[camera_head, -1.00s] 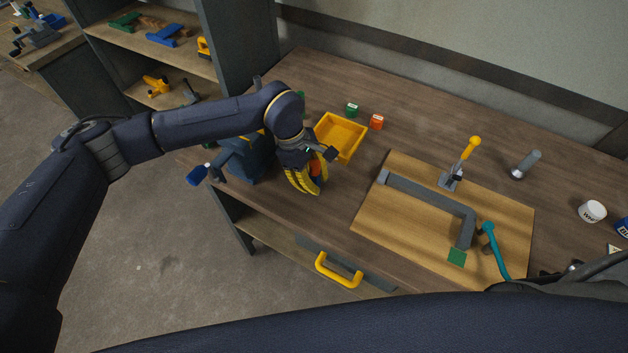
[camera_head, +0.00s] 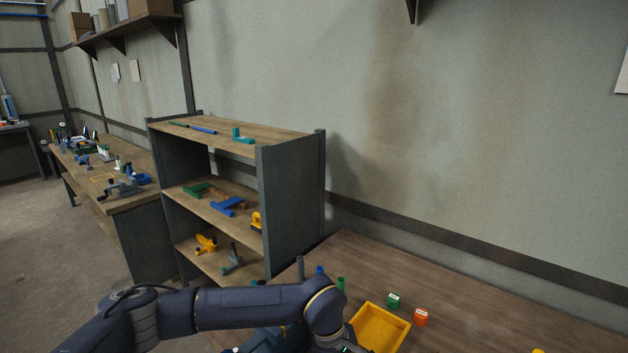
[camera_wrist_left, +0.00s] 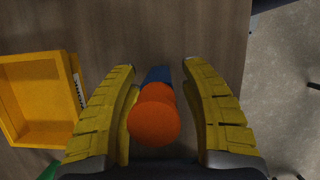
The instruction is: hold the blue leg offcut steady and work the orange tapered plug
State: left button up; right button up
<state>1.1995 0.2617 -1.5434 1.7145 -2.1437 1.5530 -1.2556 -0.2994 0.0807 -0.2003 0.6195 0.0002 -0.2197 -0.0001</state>
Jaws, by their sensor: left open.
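In the left wrist view the orange tapered plug (camera_wrist_left: 154,115) sits between the fingers of my left gripper (camera_wrist_left: 159,68), its round end facing the camera. A blue piece (camera_wrist_left: 158,74), seemingly the leg offcut, shows just beyond the plug; the plug hides most of it, and I cannot tell how they join. The yellow fingers are open on either side, with a visible gap to the plug. In the head view my left arm shows at the bottom, but its fingers, the plug and the offcut are out of frame. My right gripper is in neither view.
A yellow tray (camera_head: 379,327) stands on the wooden bench (camera_head: 460,305), also seen at the left in the wrist view (camera_wrist_left: 66,105). A shelf unit (camera_head: 291,210) with parts stands behind my left arm.

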pick_arm(q)
jog(key=shift+r, duration=0.1)
jog(key=v, duration=1.1)
jog(key=shift+r, duration=0.4)
jog(key=shift+w+a, duration=0.1)
jog(key=shift+a, duration=0.05)
